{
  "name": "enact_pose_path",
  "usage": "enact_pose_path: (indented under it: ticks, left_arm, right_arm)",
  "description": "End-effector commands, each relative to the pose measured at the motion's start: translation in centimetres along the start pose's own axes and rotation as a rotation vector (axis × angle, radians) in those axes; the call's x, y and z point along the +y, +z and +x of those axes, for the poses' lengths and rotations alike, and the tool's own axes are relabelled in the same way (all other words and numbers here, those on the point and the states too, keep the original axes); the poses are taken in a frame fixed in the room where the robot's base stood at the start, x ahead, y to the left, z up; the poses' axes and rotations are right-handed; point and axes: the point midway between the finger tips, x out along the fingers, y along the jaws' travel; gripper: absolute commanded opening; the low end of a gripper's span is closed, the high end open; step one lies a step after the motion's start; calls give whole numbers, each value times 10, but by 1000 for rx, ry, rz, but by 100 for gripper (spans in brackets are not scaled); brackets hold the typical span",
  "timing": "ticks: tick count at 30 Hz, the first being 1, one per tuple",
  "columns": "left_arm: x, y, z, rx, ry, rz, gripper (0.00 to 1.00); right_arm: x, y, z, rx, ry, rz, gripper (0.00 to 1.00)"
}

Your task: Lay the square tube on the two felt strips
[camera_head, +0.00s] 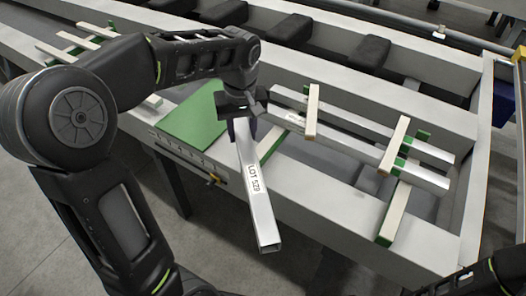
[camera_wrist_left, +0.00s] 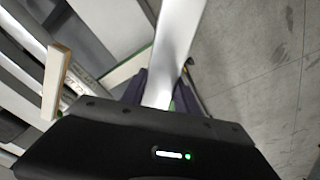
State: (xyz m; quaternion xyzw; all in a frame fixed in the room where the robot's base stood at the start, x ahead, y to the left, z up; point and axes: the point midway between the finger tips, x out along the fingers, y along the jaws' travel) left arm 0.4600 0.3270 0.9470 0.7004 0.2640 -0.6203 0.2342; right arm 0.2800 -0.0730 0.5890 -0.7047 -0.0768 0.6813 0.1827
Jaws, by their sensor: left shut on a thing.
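A silver square tube (camera_head: 258,195) labelled LOT 529 hangs tilted from my left gripper (camera_head: 242,125), its open end toward the front over the table's near side. In the left wrist view, the tube (camera_wrist_left: 178,40) runs between the fingers of my left gripper (camera_wrist_left: 160,95), which is shut on it. One green felt strip (camera_head: 268,147) shows just right of the gripper, partly hidden by it. The other felt strip (camera_head: 386,228) lies farther right, toward the table's front edge. The tube is apart from the right strip. My right gripper is out of frame.
Other silver tubes (camera_head: 430,174) lie behind, with pale wooden spacers (camera_head: 396,146) (camera_head: 312,112) across them. A green mat (camera_head: 203,122) lies left of the gripper. Dark blocks (camera_head: 305,62) line the back channel. The surface between the strips looks clear.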

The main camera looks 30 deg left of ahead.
Motion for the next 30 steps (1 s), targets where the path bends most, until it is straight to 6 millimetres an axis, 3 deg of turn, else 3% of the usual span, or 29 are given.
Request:
enact_pose_path:
  ticks: [9,20,30]
  left_arm:
    - [0,5,47,1,1,1,0]
    - [0,6,51,2,1,0,0]
    - [0,10,86,0,0,0,0]
  right_arm:
    - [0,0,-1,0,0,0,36]
    - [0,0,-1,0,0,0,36]
    - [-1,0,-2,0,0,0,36]
